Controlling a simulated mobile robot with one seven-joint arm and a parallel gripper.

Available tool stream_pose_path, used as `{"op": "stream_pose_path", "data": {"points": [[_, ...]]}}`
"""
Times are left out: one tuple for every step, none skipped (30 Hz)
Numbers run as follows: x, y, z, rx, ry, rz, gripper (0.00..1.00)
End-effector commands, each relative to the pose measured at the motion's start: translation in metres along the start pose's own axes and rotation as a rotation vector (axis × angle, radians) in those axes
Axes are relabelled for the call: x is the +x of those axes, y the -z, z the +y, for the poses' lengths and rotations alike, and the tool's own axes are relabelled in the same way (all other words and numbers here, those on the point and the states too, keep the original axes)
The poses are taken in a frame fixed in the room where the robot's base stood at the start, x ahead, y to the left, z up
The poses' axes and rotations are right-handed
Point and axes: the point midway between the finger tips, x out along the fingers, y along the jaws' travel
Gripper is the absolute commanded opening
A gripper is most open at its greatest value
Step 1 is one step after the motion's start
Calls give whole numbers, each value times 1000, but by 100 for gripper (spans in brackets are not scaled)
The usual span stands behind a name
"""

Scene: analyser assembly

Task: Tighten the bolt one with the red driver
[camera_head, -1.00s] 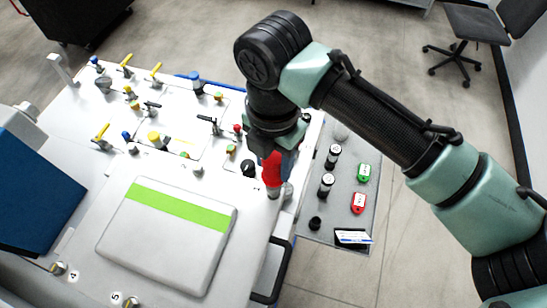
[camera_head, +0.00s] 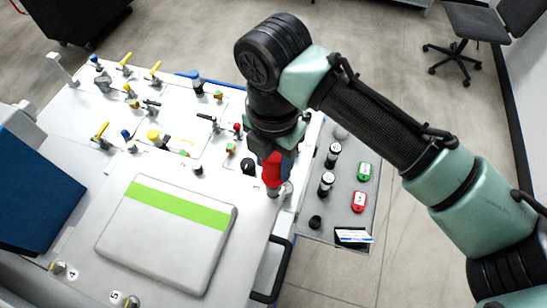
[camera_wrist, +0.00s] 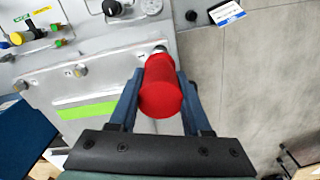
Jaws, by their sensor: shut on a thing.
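The red driver (camera_head: 271,170) is held upright, tip down, by my gripper (camera_head: 276,157) over the right edge of the white panel (camera_head: 90,200). In the wrist view the red handle (camera_wrist: 162,92) sits between the two blue-grey fingers, which are shut on it. The driver's tip is at the panel edge beside a silver part; I cannot tell whether it touches a bolt. Bolt one is not clearly visible and may be hidden by the driver. Another bolt (camera_head: 197,168) shows left of the driver, and bolts labelled 4 (camera_head: 57,267) and 5 (camera_head: 131,301) show at the lower left.
A grey tray (camera_head: 338,215) to the right holds black-and-white cylinders, a green tag (camera_head: 365,171) and a red tag (camera_head: 359,201). A raised cover with a green stripe (camera_head: 180,206) lies left of the driver. Valves and gauges crowd the panel's far part.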

Motion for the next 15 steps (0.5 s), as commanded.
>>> {"op": "stream_pose_path", "data": {"points": [[0, 0, 0, 0, 0, 0, 0], [1, 0, 0, 0, 0, 0, 0], [2, 0, 0, 0, 0, 0, 0], [2, 0, 0, 0, 0, 0, 0], [2, 0, 0, 0, 0, 0, 0], [3, 0, 0, 0, 0, 0, 0], [4, 0, 0, 0, 0, 0, 0], [4, 0, 0, 0, 0, 0, 0], [5, 0, 0, 0, 0, 0, 0], [5, 0, 0, 0, 0, 0, 0], [6, 0, 0, 0, 0, 0, 0], [6, 0, 0, 0, 0, 0, 0], [7, 0, 0, 0, 0, 0, 0], [7, 0, 0, 0, 0, 0, 0], [8, 0, 0, 0, 0, 0, 0]]}}
